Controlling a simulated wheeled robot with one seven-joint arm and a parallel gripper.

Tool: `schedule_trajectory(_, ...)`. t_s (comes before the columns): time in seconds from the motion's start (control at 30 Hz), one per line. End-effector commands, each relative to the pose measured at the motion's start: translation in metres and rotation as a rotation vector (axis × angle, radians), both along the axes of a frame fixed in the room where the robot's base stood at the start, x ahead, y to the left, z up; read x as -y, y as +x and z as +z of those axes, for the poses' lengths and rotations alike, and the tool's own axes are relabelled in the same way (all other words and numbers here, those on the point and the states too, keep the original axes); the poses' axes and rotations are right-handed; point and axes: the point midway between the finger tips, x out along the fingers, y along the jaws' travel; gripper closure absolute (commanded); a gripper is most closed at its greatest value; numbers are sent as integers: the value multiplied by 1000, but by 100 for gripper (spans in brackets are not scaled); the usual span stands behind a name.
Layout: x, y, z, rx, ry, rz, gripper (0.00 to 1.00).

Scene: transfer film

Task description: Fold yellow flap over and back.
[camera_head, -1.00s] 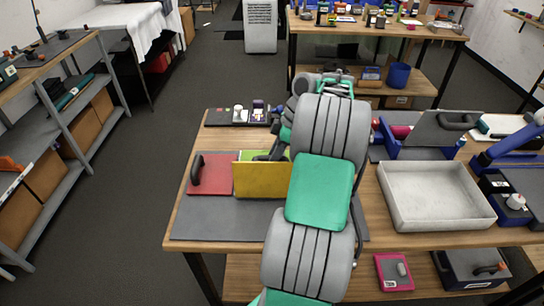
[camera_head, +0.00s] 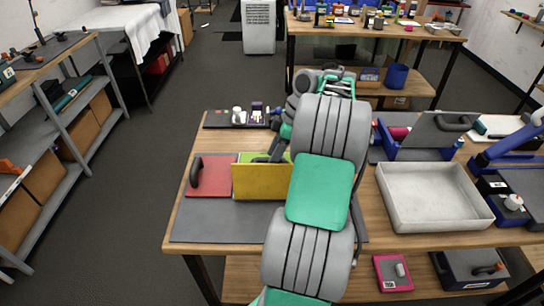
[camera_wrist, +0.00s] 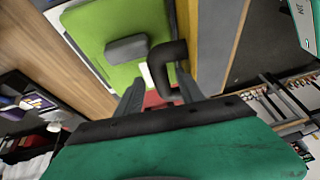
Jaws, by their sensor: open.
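The yellow flap (camera_head: 260,181) stands up on edge on the grey board (camera_head: 215,222) in the head view, its broad face toward the camera. In the wrist view the yellow flap (camera_wrist: 208,40) is a steep strip on the right. A black bent handle (camera_wrist: 168,62) reaches from its side. My gripper (camera_wrist: 162,84) is open, with its fingers on either side of the handle; contact cannot be told. In the head view my gripper (camera_head: 272,157) is behind the yellow flap and mostly hidden. A green panel (camera_head: 247,157) shows behind the flap.
A red flap (camera_head: 212,177) with a black handle lies flat to the left. A grey block (camera_wrist: 127,46) sits on the green panel. Small items stand on a dark tray (camera_head: 215,119) at the back. An empty white tray (camera_head: 432,218) stands right of my arm.

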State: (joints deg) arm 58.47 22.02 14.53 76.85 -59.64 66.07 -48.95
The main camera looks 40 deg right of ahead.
Motion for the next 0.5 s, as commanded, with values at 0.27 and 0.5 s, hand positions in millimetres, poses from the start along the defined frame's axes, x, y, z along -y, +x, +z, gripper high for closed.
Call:
schedule_trajectory(0.27, 19, -11, 54, 1, -2, -1, 55)
schedule_trajectory(0.5, 21, -13, 58, 1, -2, -1, 55)
